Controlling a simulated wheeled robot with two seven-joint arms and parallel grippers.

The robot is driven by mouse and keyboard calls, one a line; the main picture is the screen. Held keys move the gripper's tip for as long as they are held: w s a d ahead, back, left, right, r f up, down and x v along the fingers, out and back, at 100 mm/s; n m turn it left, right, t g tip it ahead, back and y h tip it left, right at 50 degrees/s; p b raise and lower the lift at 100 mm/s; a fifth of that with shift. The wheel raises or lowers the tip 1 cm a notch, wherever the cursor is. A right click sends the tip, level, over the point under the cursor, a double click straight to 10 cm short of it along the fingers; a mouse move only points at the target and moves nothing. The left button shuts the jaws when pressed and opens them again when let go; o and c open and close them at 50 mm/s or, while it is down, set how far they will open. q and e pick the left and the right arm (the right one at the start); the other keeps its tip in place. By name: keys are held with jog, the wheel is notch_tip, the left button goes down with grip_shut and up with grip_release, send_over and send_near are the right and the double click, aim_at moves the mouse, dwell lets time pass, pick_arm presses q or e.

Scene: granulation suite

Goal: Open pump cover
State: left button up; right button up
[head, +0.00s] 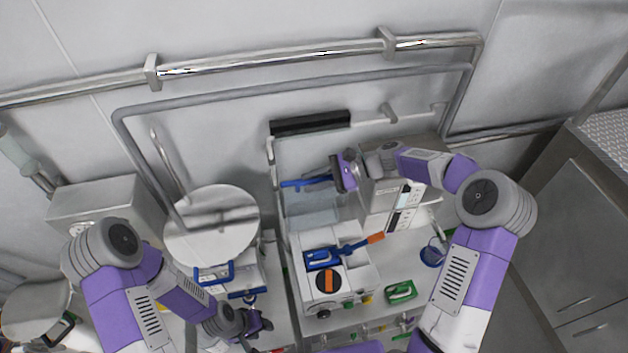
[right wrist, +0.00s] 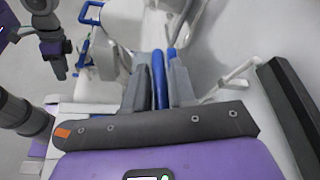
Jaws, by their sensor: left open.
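The white pump unit (head: 357,283) stands on the bench at the centre of the head view, with a black-and-orange knob and a blue handle on top. Behind it a pale panel (head: 312,218), which looks like its cover, extends toward the wall; I cannot tell how far it is raised. My right gripper (head: 328,180) is at a blue bar (head: 293,184) above this panel. In the right wrist view the dark fingers (right wrist: 160,92) lie closely on both sides of the blue bar (right wrist: 158,72). My left gripper (head: 262,326) is open and empty, low and left of the pump unit.
A round steel lid (head: 212,225) with a blue handle is left of the pump unit. A grey control box (head: 400,205) stands behind my right forearm. A green item (head: 400,292) and a blue cup (head: 432,253) are at right. A pipe frame (head: 300,82) runs along the wall.

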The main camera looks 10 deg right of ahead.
jog(key=shift+b+v, duration=0.65)
jog(key=shift+v, duration=3.15)
